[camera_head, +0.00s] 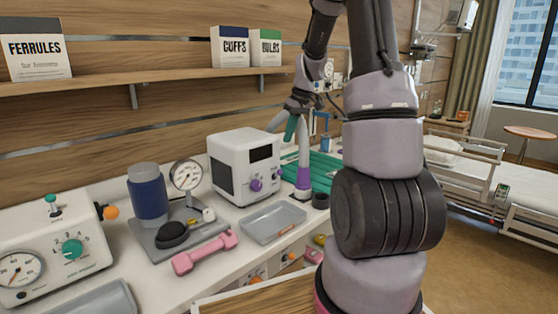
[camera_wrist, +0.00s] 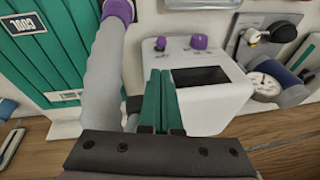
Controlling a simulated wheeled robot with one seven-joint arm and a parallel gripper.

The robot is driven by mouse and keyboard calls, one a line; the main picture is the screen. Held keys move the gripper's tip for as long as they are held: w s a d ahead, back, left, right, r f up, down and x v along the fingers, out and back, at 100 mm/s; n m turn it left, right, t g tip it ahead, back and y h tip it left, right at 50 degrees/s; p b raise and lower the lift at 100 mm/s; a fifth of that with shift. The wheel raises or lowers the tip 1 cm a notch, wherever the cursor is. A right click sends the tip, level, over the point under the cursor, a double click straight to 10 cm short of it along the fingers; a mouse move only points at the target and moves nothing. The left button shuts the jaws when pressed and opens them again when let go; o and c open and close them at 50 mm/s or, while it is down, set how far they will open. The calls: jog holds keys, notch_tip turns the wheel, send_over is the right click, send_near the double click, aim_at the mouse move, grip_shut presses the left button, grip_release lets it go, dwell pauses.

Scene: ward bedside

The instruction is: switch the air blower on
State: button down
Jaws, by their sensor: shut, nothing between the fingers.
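The air blower appears to be the white box (camera_head: 228,172) on the counter, with a dark display (camera_head: 261,153) and two purple knobs on its front, one larger (camera_head: 256,185) and one smaller (camera_head: 277,173). In the wrist view the box (camera_wrist: 215,108) is turned round, its larger knob (camera_wrist: 199,41) and smaller knob (camera_wrist: 160,43) showing beyond my fingertips. A pale hose (camera_head: 304,150) with a purple cuff (camera_head: 303,180) stands beside the box. My gripper (camera_head: 290,128), with green fingers, is shut and empty near the box's right side; it also shows in the wrist view (camera_wrist: 160,75).
A grey tray (camera_head: 272,222) lies in front of the box. A gauge (camera_head: 186,174), blue cylinder (camera_head: 149,196) and pink dumbbell (camera_head: 205,251) are to its left. Green panels (camera_wrist: 55,50) lie beyond the hose. A shelf (camera_head: 150,77) runs above.

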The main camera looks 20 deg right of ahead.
aim_at(281, 160)
jog(key=x, duration=1)
